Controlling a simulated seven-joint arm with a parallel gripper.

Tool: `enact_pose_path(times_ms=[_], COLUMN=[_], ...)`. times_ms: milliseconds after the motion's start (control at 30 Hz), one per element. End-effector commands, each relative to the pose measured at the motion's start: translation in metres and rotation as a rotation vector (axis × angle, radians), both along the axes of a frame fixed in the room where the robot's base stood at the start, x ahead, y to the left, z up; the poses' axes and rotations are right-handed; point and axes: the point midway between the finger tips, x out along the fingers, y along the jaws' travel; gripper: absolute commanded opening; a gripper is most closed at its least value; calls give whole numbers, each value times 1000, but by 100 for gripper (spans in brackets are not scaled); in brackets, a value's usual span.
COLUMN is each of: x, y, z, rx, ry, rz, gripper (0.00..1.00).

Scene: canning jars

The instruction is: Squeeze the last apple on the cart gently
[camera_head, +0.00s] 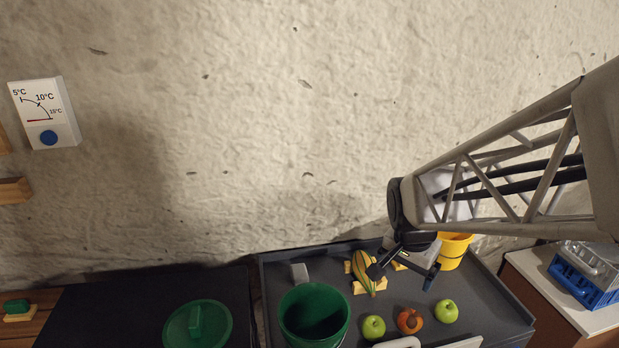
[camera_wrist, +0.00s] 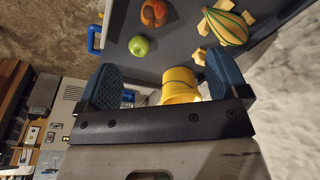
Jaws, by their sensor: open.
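On the dark grey cart (camera_head: 495,318) lie two green apples, one at left (camera_head: 373,327) and one at right (camera_head: 447,311). A reddish-orange, brown-patched fruit (camera_head: 410,321), perhaps an apple, lies between them. My gripper (camera_head: 403,275) is open and empty above the back of the cart, behind the fruit. In the wrist view its two blue pads (camera_wrist: 165,68) are wide apart. There, one green apple (camera_wrist: 139,46) lies beyond the fingertips, nearer the left pad, and the reddish fruit (camera_wrist: 153,12) is farther off. Neither touches the pads.
A yellow bucket (camera_head: 453,252) stands close to my gripper; it also shows between the pads (camera_wrist: 180,88). A striped squash (camera_head: 363,270) lies by wooden blocks (camera_head: 359,288). A green bucket (camera_head: 314,314) stands left of the apples. A blue crate (camera_head: 580,283) is beyond the cart's right edge.

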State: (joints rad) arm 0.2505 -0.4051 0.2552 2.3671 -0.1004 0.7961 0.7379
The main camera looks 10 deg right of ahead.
Motion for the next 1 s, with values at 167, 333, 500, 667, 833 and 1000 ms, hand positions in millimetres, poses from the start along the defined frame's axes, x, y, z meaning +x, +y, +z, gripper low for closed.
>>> enact_pose_path(times_ms=[167, 333, 500, 667, 833, 1000], x=[21, 34, 40, 40, 40, 40], y=[-46, -89, -130, -157, -170, -172], z=[-37, -74, -113, -140, -153, -155], rx=[12, 20, 23, 23, 24, 24], ry=[17, 25, 31, 32, 29, 28], rz=[-279, -541, -788, -953, -1035, -1046], gripper=[92, 92, 92, 92, 92, 92])
